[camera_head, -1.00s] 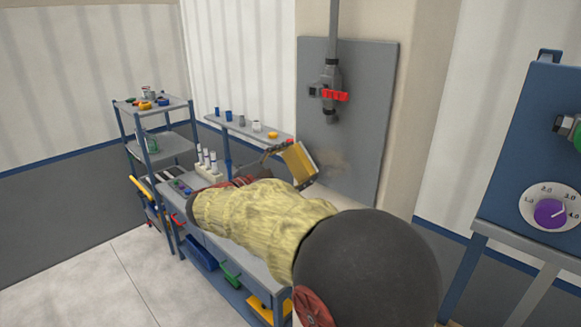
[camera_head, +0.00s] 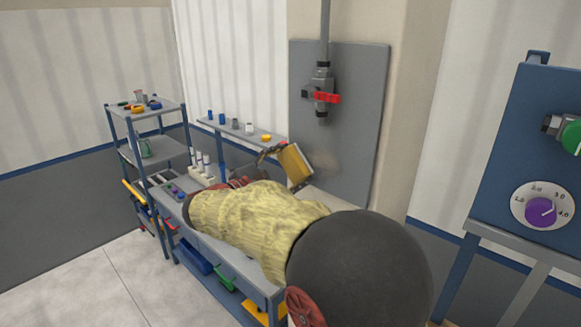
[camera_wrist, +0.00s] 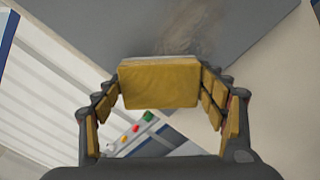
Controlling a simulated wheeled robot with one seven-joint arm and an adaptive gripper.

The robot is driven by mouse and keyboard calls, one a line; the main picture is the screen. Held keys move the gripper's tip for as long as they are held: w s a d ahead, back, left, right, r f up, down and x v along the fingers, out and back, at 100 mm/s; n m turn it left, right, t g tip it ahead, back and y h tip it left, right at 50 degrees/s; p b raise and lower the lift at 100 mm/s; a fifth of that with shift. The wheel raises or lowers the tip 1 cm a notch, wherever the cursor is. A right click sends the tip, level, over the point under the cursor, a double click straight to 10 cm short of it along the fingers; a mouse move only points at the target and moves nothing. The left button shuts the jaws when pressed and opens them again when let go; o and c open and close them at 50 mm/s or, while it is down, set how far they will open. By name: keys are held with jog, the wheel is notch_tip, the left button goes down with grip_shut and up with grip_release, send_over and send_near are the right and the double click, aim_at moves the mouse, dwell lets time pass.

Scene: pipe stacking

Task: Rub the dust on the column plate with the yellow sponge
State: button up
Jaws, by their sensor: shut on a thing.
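The yellow sponge (camera_head: 294,163) is held in my gripper (camera_head: 286,166), near the lower left part of the column plate (camera_head: 352,110). In the wrist view the sponge (camera_wrist: 160,83) sits between the two padded fingers of my gripper (camera_wrist: 160,90), which are shut on it. The grey plate (camera_wrist: 120,25) fills the top of that view. A brownish dust smear (camera_wrist: 200,28) shows on the plate just beyond the sponge. The dust (camera_head: 324,160) is faint in the head view, right of the sponge. I cannot tell whether the sponge touches the plate.
A pipe with a red-handled valve (camera_head: 322,97) runs down the plate above the sponge. A shelf with small cups (camera_head: 235,125) and a workbench (camera_head: 232,262) stand to the left. A blue panel with a purple dial (camera_head: 541,211) stands at the right.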

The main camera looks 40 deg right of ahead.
aim_at(290, 157)
jog(key=shift+d, duration=0.75)
jog(key=shift+s+d+b, duration=0.2)
jog(key=shift+s+b, duration=0.75)
jog(key=shift+s, duration=1.45)
jog(key=shift+s+d+b, duration=0.2)
jog(key=shift+s+b, duration=0.8)
jog(key=shift+s, duration=1.45)
jog(key=shift+s+d+b, duration=0.2)
jog(key=shift+s+b, duration=0.75)
jog(key=shift+s, duration=1.45)
jog(key=shift+w+a, duration=0.15)
jog(key=shift+w, duration=1.7)
jog(key=shift+w+a, duration=0.15)
jog(key=shift+w, duration=1.65)
jog(key=shift+w+a, duration=0.15)
jog(key=shift+w, duration=1.7)
jog(key=shift+w+a, duration=0.15)
jog(key=shift+w, duration=1.7)
jog(key=shift+r+p, duration=0.9)
jog(key=shift+r, duration=0.4)
jog(key=shift+s+d+f+b, duration=0.15)
jog(key=shift+s+b, duration=0.65)
jog(key=shift+s, duration=1.15)
jog(key=shift+s+d+r+b, duration=0.15)
jog(key=shift+s+b, duration=0.65)
jog(key=shift+s, duration=1.15)
